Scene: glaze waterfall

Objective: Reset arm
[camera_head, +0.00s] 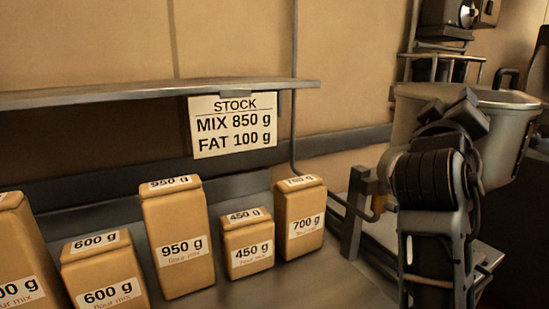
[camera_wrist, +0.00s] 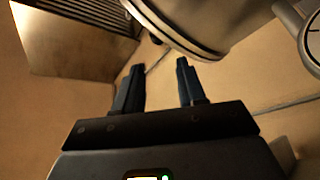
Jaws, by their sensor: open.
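My gripper (camera_wrist: 158,68) is open in the wrist view, with its two dark fingers apart and nothing between them. In the head view my arm is folded up at the right, in front of a large metal pot (camera_head: 405,118). I cannot clearly make out the fingertips there. The pot's rounded side and rim also show at the top of the wrist view (camera_wrist: 215,22), beyond the fingers.
Flour mix bags labelled 950 g (camera_head: 178,235), 600 g (camera_head: 103,272), 450 g (camera_head: 247,240) and 700 g (camera_head: 300,215) stand on the metal counter (camera_head: 275,288). A shelf (camera_head: 110,92) runs above, with a stock sign (camera_head: 233,124) reading MIX 850 g, FAT 100 g.

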